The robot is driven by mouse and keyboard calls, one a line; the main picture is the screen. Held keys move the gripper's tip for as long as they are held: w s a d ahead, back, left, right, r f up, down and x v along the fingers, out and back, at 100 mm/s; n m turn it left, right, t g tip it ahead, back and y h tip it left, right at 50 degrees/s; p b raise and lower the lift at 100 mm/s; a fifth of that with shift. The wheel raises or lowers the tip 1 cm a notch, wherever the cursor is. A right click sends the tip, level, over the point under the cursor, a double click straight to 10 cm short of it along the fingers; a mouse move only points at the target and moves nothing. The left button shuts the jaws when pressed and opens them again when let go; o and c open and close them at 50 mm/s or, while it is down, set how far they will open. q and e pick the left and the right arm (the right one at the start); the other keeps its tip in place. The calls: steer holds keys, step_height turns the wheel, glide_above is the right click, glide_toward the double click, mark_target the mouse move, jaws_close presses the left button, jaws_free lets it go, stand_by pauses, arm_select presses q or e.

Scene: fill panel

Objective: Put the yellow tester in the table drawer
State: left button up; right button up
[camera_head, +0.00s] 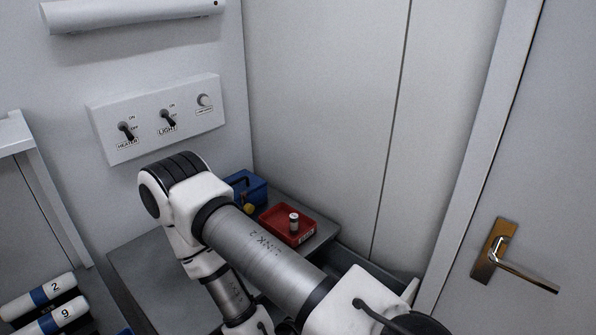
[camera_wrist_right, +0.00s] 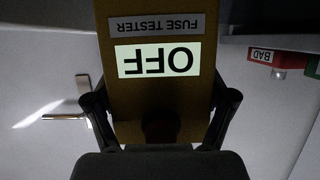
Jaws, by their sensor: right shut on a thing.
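The yellow tester (camera_wrist_right: 160,90) fills the middle of the right wrist view. Its display reads OFF and its label reads FUSE TESTER, both upside down there. My right gripper (camera_wrist_right: 160,108) is shut on it, one dark finger on each side. In the head view my right arm hides the gripper and tester. The table (camera_head: 140,268) stands in the corner. What looks like its open drawer (camera_head: 372,264) shows as a dark recess at the table's right end, partly behind my arm. My left gripper is in neither view.
A red tray (camera_head: 274,228) with a small fuse (camera_head: 294,220) sits on the table beside a blue box (camera_head: 256,188). The red BAD bin also shows in the wrist view (camera_wrist_right: 270,58). A door (camera_head: 540,200) with a handle stands right. Numbered cylinders (camera_head: 40,297) lie lower left.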

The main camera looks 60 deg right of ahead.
step_height(320, 180, down, 4)
steer(key=b, duration=0.3)
steer(key=shift+f+b, duration=0.15)
steer(key=shift+b, duration=0.2)
step_height(320, 180, down, 6)
steer(key=shift+f+p, duration=0.2)
steer(key=shift+p, duration=0.35)
steer(key=shift+f, duration=0.1)
steer(key=shift+f, duration=0.15)
steer(key=o, duration=1.2)
